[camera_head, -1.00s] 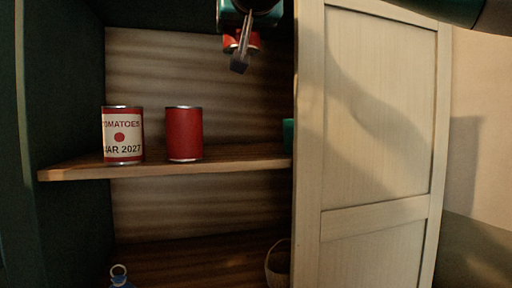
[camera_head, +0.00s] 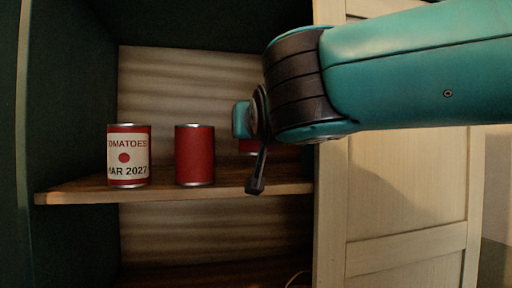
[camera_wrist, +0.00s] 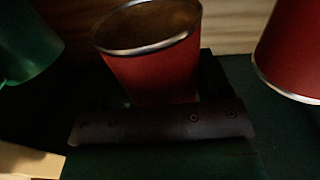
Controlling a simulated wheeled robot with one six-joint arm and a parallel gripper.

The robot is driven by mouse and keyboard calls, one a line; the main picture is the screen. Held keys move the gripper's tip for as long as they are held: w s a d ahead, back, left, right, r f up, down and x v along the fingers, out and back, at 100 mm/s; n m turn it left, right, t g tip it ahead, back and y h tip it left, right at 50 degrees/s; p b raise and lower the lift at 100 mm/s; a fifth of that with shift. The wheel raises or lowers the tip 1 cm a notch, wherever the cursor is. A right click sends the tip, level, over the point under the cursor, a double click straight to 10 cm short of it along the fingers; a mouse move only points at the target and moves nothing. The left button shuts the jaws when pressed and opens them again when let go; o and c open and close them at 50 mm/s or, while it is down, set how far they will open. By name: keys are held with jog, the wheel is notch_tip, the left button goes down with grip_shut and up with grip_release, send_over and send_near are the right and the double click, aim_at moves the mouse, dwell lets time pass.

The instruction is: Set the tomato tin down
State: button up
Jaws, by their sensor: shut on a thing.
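My gripper (camera_head: 256,182) is at shelf height, right of two standing tins. It is shut on a red tin (camera_wrist: 155,75), which fills the middle of the wrist view with its silver rim and brownish end showing. In the head view only a sliver of this held tin (camera_head: 249,147) shows behind my arm. Whether its base touches the shelf is hidden. On the shelf (camera_head: 75,192) stand a tin labelled TOMATOES, MAR 2027 (camera_head: 128,157) and a plain red-sided tin (camera_head: 194,155) to its right, both upright.
In the wrist view a red tin (camera_wrist: 292,50) is close on the right and a green thing (camera_wrist: 25,45) on the left. A pale panelled door (camera_head: 400,210) borders the shelf on the right.

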aim_at(257, 151)
jog(key=shift+f+p, duration=0.45)
jog(key=shift+f, duration=1.85)
jog(key=shift+f, duration=0.15)
jog(key=o, duration=1.2)
jog(key=shift+s+b, duration=0.3)
jog(key=s+b, duration=0.2)
jog(key=s, duration=0.1)
jog(key=s+d+b, duration=0.1)
jog(key=s, duration=0.3)
jog(key=s+d+b, duration=0.1)
jog(key=s+b, duration=0.1)
jog(key=s, duration=0.2)
jog(key=shift+s+d+b, duration=0.15)
jog(key=shift+d+b, duration=0.1)
jog(key=shift+b, duration=0.1)
